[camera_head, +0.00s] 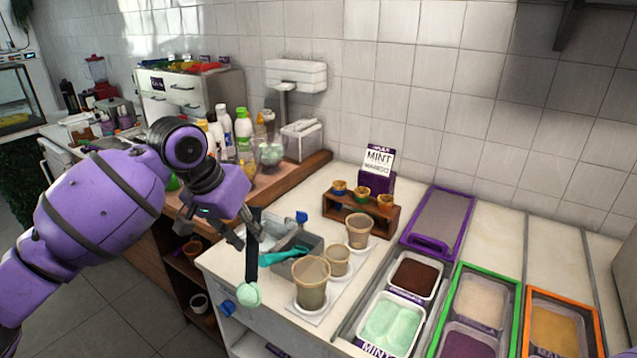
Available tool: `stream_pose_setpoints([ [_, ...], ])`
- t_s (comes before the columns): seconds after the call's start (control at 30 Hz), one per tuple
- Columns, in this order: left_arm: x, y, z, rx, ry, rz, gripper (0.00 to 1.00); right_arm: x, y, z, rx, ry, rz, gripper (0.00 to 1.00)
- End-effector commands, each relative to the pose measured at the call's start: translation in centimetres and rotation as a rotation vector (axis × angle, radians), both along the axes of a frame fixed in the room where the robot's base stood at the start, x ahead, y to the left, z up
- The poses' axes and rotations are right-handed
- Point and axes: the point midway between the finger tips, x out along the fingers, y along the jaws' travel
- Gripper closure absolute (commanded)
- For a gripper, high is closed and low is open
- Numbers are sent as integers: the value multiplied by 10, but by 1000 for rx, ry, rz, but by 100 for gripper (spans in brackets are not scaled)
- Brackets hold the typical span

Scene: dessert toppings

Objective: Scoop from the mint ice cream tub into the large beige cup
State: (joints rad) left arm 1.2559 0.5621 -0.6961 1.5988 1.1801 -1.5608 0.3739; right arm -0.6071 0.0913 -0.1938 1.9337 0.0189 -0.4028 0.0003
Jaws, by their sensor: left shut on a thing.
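My left gripper (238,236) is shut on a dark-handled scoop (252,258), which hangs nearly upright. A pale green ball of mint ice cream (249,295) is at the scoop's lower end, left of the large beige cup (311,292) and apart from it in the picture. The large cup stands upright on a white mat; its inside bottom is hard to see. The mint ice cream tub (391,324), labelled MINT, sits in the counter at the lower right, with pale green ice cream inside. My right gripper is out of view.
A smaller beige cup (338,262) and a medium one (359,232) stand behind the large cup. A grey bin (297,248) with a teal utensil is behind the scoop. A wooden rack (361,212) holds small cups. Other tubs, including a chocolate one (415,277), lie to the right.

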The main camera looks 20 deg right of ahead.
Motion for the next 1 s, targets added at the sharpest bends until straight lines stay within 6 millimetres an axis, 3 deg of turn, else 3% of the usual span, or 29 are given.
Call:
stream_pose_setpoints([
  [0.03,8,-30,14,-10,-24,-66,100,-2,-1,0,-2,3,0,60],
  [0.2,24,-105,43,-40,-81,-265,100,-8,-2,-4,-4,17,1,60],
  [0.4,28,-152,60,-66,-117,-396,100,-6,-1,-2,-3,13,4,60],
  [0.57,26,-158,63,-88,-142,-427,100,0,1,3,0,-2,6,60],
  [0.8,12,-145,61,-188,-270,-466,100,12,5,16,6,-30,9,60],
  [1.0,-3,-129,53,-305,-409,-506,100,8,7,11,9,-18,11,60],
])
